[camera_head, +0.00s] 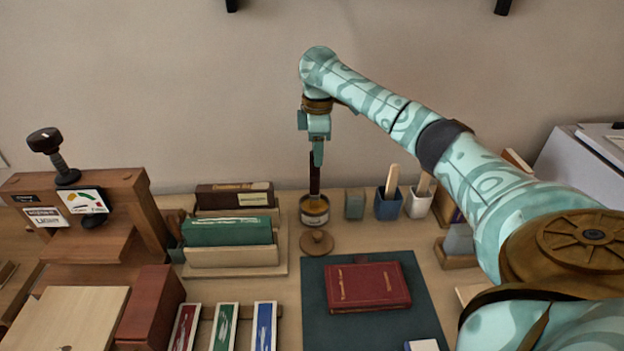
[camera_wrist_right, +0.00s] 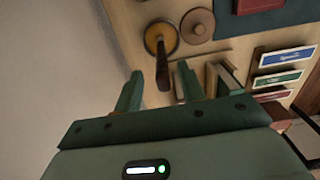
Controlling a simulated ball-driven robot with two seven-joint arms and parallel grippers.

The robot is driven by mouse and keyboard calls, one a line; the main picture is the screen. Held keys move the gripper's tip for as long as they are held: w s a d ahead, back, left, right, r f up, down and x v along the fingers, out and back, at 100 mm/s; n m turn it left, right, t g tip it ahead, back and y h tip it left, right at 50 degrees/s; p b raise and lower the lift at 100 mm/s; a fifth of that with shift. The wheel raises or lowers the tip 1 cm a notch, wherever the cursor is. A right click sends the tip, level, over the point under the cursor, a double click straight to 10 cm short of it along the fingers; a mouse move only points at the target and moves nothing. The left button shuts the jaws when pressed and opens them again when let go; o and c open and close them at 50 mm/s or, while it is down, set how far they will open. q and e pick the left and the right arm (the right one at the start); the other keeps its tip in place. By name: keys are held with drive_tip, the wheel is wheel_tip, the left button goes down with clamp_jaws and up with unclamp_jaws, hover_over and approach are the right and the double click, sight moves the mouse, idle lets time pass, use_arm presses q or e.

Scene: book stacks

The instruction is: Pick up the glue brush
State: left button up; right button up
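My right gripper (camera_head: 318,158) is above the pot, pointing down at the brush's top. In the right wrist view the gripper (camera_wrist_right: 160,72) is open, and the brush handle (camera_wrist_right: 163,66) shows between the two green fingers, apparently apart from both. The brush's lower end is hidden in the pot. My left gripper is not in view.
A round wooden lid (camera_head: 317,242) lies in front of the pot. A grey block (camera_head: 354,204) and a blue holder (camera_head: 388,204) stand to its right. Upright books (camera_head: 228,231) stand to its left. A red book (camera_head: 367,286) lies on a dark mat (camera_head: 325,333).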

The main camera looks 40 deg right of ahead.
drive_tip(key=b, duration=0.4)
hover_over(315, 194)
drive_tip(key=f, duration=0.5)
drive_tip(key=shift+w+d+f, duration=0.3)
drive_tip(key=shift+r, duration=0.2)
drive_tip(key=shift+c, duration=0.7)
clamp_jaws()
drive_tip(key=shift+r, duration=0.15)
